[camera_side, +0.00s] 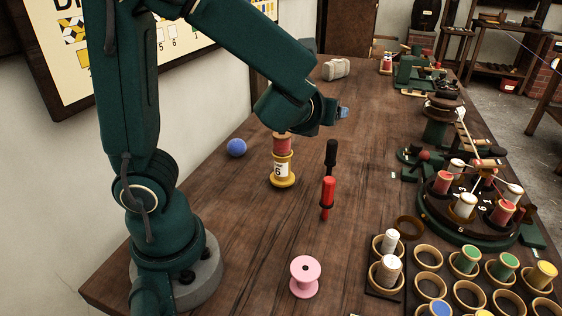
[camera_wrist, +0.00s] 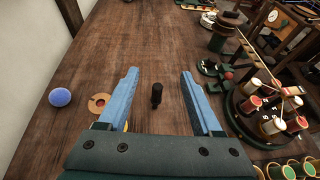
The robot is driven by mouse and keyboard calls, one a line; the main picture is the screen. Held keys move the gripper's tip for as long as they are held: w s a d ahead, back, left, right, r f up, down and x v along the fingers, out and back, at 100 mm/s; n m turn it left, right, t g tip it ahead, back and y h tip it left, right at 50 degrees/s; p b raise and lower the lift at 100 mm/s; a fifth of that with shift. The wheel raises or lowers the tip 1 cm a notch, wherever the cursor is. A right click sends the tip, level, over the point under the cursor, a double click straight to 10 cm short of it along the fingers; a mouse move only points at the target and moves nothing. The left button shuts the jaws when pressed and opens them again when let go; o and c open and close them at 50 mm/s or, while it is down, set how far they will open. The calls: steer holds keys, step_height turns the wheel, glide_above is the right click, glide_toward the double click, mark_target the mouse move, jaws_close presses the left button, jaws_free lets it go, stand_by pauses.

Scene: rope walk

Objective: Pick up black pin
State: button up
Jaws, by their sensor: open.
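The black pin (camera_side: 331,154) stands upright on the wooden bench, just behind a red pin (camera_side: 327,192) in the side view. In the wrist view the black pin (camera_wrist: 156,95) shows between the two blue fingers, apart from both. My gripper (camera_wrist: 159,74) is open and empty. In the side view my gripper (camera_side: 343,112) hangs above the bench, higher than the black pin. I do not see the red pin in the wrist view.
A blue ball (camera_side: 236,147) lies farther left, a pink spool (camera_side: 305,277) in front. A round spool rack (camera_side: 463,230) stands right. The bench beyond the pins is largely clear.

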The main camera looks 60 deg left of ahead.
glide_toward(329, 149)
steer(key=w+a, duration=0.2)
steer(key=x, duration=0.3)
steer(key=f+x, duration=0.1)
steer(key=x, duration=0.2)
steer(key=shift+d, duration=0.15)
steer(key=shift+d+x, duration=0.2)
steer(key=shift+x, duration=2.65)
steer(key=shift+w+f, duration=0.1)
steer(key=shift+f, duration=0.05)
jaws_close()
